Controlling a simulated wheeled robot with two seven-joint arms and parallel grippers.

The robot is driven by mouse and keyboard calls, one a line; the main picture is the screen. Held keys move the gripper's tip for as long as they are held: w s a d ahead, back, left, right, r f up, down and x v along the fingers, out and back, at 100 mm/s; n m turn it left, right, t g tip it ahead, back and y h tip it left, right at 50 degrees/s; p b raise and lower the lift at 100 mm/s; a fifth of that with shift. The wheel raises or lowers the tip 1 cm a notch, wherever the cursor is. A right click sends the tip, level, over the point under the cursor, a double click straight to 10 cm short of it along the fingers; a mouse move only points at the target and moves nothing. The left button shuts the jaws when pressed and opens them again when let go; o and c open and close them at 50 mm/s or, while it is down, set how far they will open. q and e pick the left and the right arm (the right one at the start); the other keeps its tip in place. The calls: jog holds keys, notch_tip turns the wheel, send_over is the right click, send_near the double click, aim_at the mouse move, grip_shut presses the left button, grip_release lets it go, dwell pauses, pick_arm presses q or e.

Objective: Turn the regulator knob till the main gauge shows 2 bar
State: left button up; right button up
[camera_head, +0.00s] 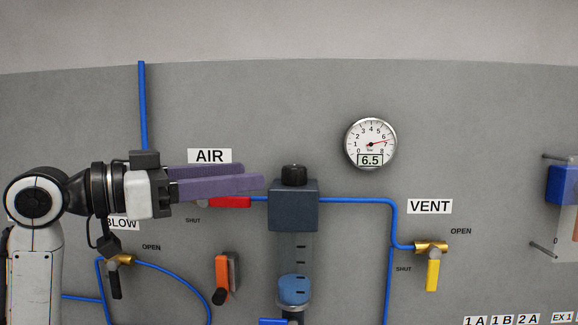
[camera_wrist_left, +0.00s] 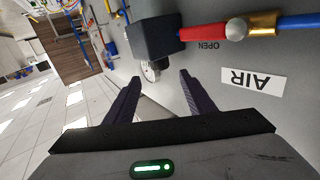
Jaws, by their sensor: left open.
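The regulator (camera_head: 293,204) is a dark grey block on the wall with a black knob (camera_head: 293,175) on its top. The main gauge (camera_head: 370,143) is round and white, up and right of the knob; its display reads 6.5 and its red needle points right. My left gripper (camera_head: 253,177) is open and empty, its purple fingers pointing right, their tips just left of the knob and apart from it. In the left wrist view, the regulator block (camera_wrist_left: 158,37) lies beyond the fingers (camera_wrist_left: 160,77), with the gauge partly hidden behind it. My right gripper is out of view.
A red valve handle (camera_head: 230,202) under the AIR label (camera_head: 209,156) sits close below my left fingers. A clear bowl hangs under the regulator. An orange handle (camera_head: 222,278) and the yellow VENT handle (camera_head: 432,275) stand lower. The wall above the knob is clear.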

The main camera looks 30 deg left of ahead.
aim_at(285, 171)
pick_arm(q)
jog(key=p+x, duration=0.2)
jog(key=x, duration=0.5)
jog(key=shift+r, duration=0.1)
jog(key=shift+w+d, duration=0.3)
jog(key=shift+w, duration=0.15)
jog(key=c, duration=1)
